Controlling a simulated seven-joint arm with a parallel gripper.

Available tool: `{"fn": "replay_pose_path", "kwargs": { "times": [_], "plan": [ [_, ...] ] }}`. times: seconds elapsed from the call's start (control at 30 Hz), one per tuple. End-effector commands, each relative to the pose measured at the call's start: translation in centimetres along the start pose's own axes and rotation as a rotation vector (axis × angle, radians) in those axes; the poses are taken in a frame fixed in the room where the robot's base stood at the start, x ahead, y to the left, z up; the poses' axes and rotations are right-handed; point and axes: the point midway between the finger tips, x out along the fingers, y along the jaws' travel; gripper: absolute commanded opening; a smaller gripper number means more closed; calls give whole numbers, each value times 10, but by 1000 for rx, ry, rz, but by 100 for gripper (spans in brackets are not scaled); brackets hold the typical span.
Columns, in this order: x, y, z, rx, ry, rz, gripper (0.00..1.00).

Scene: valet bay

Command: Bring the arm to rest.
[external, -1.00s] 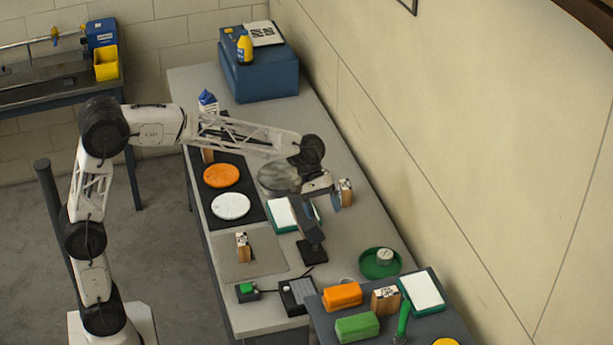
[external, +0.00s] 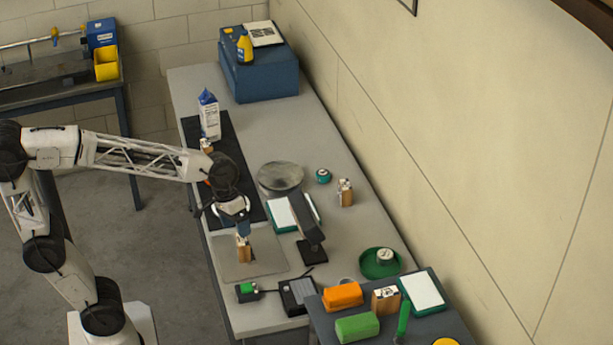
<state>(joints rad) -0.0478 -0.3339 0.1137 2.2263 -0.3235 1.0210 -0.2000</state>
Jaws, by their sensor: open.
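My gripper (external: 241,232) is at the near left part of the long table, pointing down. It is open, just above or around the top of a small wooden block (external: 244,251) on a grey mat (external: 268,266). I cannot tell whether the fingers touch the block. My arm reaches in from the left and hides most of the orange and white discs on the black strip (external: 229,148).
A milk carton (external: 209,115) stands at the strip's far end. A grey round plate (external: 281,176), a teal round item (external: 323,175), another block (external: 345,192) and a dark stand (external: 309,225) lie right. A green dish (external: 381,263) is nearer. A blue box (external: 259,75) is at the back.

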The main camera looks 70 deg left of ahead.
Motion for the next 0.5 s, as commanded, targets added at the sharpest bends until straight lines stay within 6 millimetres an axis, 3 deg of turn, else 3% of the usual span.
{"fn": "replay_pose_path", "kwargs": {
  "times": [0.5],
  "plan": [
    [10, -68, 113, 306, 95, -159, 83]
  ]
}}
